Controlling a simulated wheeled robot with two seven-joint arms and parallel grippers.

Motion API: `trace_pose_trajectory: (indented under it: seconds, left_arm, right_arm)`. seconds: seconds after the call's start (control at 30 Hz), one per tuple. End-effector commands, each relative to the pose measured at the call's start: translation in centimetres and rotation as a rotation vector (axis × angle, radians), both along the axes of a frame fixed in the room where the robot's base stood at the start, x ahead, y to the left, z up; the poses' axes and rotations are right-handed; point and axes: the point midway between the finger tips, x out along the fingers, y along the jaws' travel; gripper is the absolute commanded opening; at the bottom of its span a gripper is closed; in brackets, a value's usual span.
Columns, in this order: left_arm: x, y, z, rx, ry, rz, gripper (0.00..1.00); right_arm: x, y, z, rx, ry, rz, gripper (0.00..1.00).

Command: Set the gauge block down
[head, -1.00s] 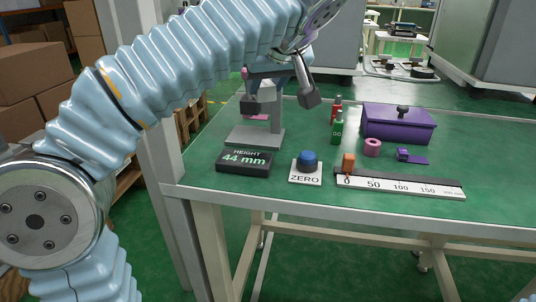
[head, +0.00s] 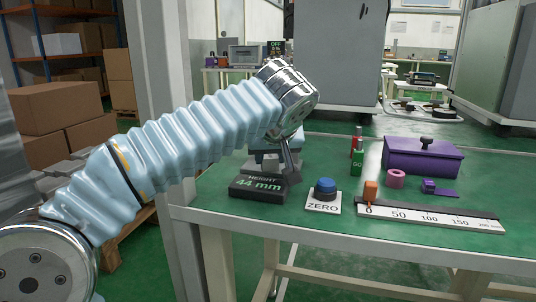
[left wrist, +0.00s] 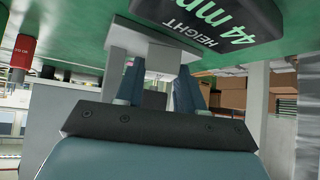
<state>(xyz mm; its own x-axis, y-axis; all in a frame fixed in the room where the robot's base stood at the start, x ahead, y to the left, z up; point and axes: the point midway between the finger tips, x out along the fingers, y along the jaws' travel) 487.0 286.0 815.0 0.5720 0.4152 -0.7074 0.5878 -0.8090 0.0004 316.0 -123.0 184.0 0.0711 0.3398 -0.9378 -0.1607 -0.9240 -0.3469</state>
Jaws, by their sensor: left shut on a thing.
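My left gripper (head: 291,163) is low at the height gauge, behind the 44 mm display (head: 258,188). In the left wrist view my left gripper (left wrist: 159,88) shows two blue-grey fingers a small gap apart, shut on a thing. I take this to be the gauge block, but it is mostly hidden and its outline is unclear. The pale grey gauge stand (left wrist: 158,50) is just beyond the fingertips. In the head view my wrist and arm cover most of the stand. I cannot tell whether the block touches its base. My right gripper is not in view.
A blue ZERO button (head: 325,187) stands right of the display.

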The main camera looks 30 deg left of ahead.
Motion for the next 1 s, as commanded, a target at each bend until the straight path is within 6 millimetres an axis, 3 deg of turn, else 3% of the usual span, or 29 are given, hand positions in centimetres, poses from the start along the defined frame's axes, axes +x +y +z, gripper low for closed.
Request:
trace_pose_trajectory:
  seconds: [0.23,0.4,0.5,0.83,0.87,1.0]
  left_arm:
    - [1.4,1.0,0.1,0.0,0.0,0.001,0.06]
    - [3.9,2.8,0.1,0.001,0.0,0.004,0.06]
    - [3.8,2.8,-1.3,0.001,0.0,-0.001,0.06]
    - [3.8,2.8,-1.6,0.001,-0.001,0.0,0.06]
    - [3.8,2.8,-1.4,0.001,-0.001,0.0,0.42]
    - [3.8,2.7,-1.4,0.001,-0.001,0.0,0.63]
  right_arm:
    - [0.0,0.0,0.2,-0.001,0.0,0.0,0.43]
    - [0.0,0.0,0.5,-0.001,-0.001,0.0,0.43]
    - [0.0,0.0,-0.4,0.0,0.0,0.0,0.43]
    - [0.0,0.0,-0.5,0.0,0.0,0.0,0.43]
    - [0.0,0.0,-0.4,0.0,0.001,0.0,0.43]
    - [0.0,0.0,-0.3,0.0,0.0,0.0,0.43]
